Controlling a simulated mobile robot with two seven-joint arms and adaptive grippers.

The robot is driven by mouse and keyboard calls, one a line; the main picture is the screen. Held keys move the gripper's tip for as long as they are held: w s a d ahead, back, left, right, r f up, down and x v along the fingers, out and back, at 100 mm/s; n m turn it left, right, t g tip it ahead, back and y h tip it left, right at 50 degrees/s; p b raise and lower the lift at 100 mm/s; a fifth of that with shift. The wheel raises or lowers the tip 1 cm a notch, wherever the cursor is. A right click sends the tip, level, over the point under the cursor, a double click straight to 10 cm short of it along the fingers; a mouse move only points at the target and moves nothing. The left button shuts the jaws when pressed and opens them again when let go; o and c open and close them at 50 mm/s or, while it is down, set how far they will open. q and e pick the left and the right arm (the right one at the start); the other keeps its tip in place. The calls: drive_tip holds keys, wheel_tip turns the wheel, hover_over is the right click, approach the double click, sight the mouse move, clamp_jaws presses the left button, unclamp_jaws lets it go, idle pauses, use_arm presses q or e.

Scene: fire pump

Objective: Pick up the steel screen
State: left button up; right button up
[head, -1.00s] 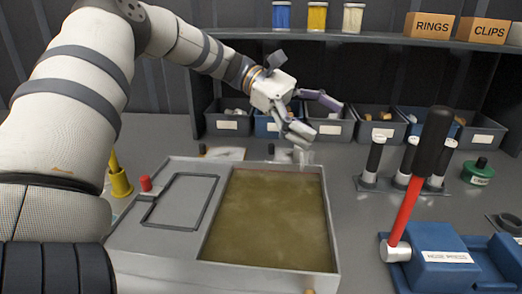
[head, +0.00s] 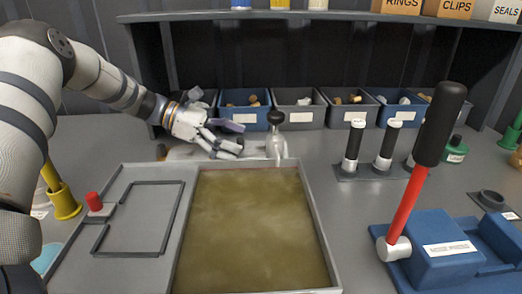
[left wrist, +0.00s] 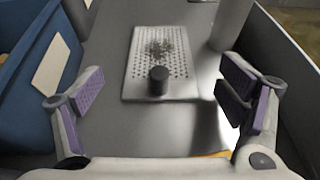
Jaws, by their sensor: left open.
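The steel screen (left wrist: 140,75) is a flat, light perforated plate in the left wrist view. It lies on the grey bench with a dark clump of debris on its holes and a short dark knob (left wrist: 158,81) near its near edge. My left gripper (left wrist: 168,97) is open, with purple-padded fingers spread on either side of the knob's line; nothing is between them. The screen lies beyond the fingertips, apart from them. In the head view my left gripper (head: 232,138) is over the bench behind the tank, and it hides most of the screen. My right gripper is out of view.
A grey tank (head: 323,235) of murky liquid stands in front. Bins (head: 299,118) line the back under a shelf (head: 330,17). A red-handled mallet (head: 410,205) stands at right beside blue blocks.

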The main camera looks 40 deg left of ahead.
use_arm(q)
drive_tip(key=shift+r, duration=0.1)
drive_tip(key=c, duration=2)
drive_tip(key=shift+o, duration=0.2)
